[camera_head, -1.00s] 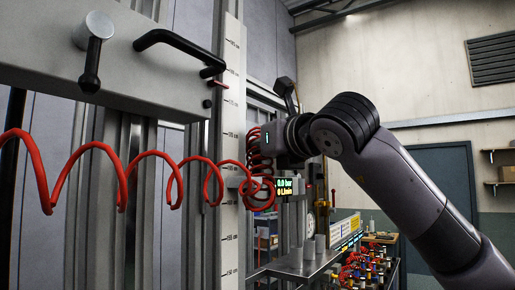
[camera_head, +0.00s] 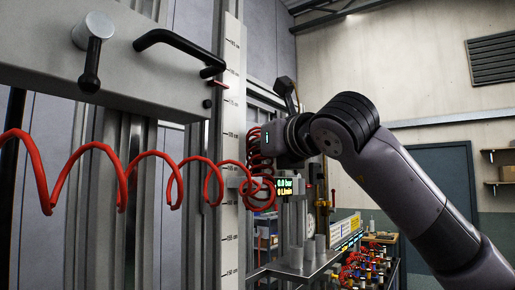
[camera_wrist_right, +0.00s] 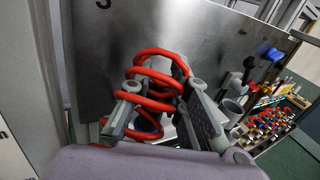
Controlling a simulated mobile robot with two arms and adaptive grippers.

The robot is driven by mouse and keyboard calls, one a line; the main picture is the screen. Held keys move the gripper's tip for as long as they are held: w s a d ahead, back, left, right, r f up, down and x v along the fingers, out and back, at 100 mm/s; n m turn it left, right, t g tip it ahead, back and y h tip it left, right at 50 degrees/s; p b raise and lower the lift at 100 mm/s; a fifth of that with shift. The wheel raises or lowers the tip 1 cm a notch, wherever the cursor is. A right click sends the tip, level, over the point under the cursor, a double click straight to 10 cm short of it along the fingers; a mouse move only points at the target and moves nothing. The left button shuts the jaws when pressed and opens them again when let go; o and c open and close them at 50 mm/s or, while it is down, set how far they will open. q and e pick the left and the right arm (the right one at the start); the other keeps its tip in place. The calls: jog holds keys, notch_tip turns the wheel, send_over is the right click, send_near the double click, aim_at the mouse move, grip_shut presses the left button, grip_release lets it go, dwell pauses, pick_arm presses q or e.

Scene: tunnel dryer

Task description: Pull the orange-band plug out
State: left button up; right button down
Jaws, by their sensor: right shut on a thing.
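My right gripper (camera_wrist_right: 160,108) shows in the right wrist view, its grey fingers on either side of a red coiled hose (camera_wrist_right: 158,55). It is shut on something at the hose. A small dark blue part (camera_wrist_right: 146,124) shows low between the fingers, behind the coils. I cannot make out an orange band, and the plug itself is hidden by the coils and fingers. In the head view my right gripper (camera_head: 268,143) is beside the bunched end of the red hose (camera_head: 262,188), next to the scale post. My left gripper is not in view.
A display (camera_head: 285,187) reads 0.0 bar and 0 L/min. A vertical scale post (camera_head: 231,150) and a black handle (camera_head: 180,45) stand to the left. A steel shelf (camera_head: 300,266) with grey cylinders and a rack of coloured fittings (camera_head: 368,268) lie below right.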

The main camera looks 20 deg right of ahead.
jog(key=shift+r, duration=0.6)
dwell(0.5)
jog(key=shift+r+p, duration=0.1)
jog(key=shift+p, duration=0.25)
jog(key=shift+r+p, duration=0.55)
jog(key=shift+r, duration=0.3)
jog(key=shift+r, duration=0.1)
jog(key=shift+r+p, duration=1.55)
jog(key=shift+r, duration=0.6)
